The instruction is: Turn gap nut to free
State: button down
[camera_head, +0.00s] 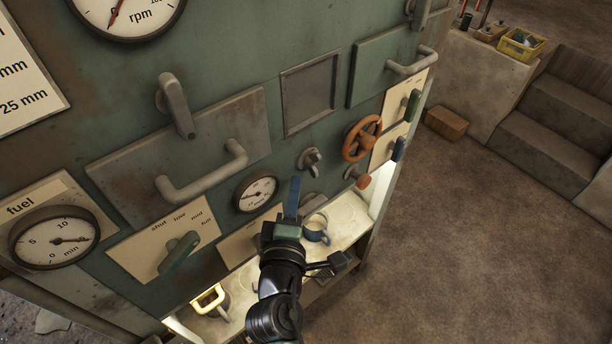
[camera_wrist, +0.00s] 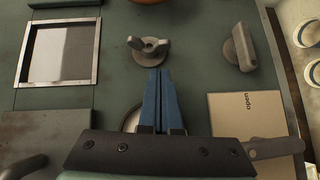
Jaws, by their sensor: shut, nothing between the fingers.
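The gap nut appears to be the grey wing nut (camera_head: 311,160) on the green machine panel, below the framed window. In the wrist view the nut (camera_wrist: 147,50) sits just beyond my fingertips, with its wings spread roughly sideways. My gripper (camera_head: 294,182) has blue fingers, pressed together and empty. In the wrist view the gripper (camera_wrist: 159,72) points at the nut's lower side. The tips overlap the nut's lower edge in that picture; I cannot tell whether they touch it.
An orange handwheel (camera_head: 362,138) and orange knob (camera_head: 357,177) are right of the nut. A dial gauge (camera_head: 256,193) is left, partly hidden by my fingers in the wrist view.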

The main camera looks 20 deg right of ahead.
aim_at(313, 172)
jog(key=shift+w+d+f+p, duration=0.1)
jog(key=shift+w+d+p, duration=0.1)
jog(key=shift+d, duration=0.45)
jog(key=shift+w+d+p, duration=0.15)
jog(key=shift+w+d, duration=0.05)
jog(key=shift+d, duration=0.4)
jog(key=n+t+b, duration=0.1)
jog(key=b, duration=0.4)
jog(key=shift+w+d+f, duration=0.1)
jog(key=shift+d+f, duration=0.3)
jog(key=shift+d+r+h, duration=0.15)
jog(key=shift+r+h, duration=0.1)
jog(key=shift+h, duration=0.15)
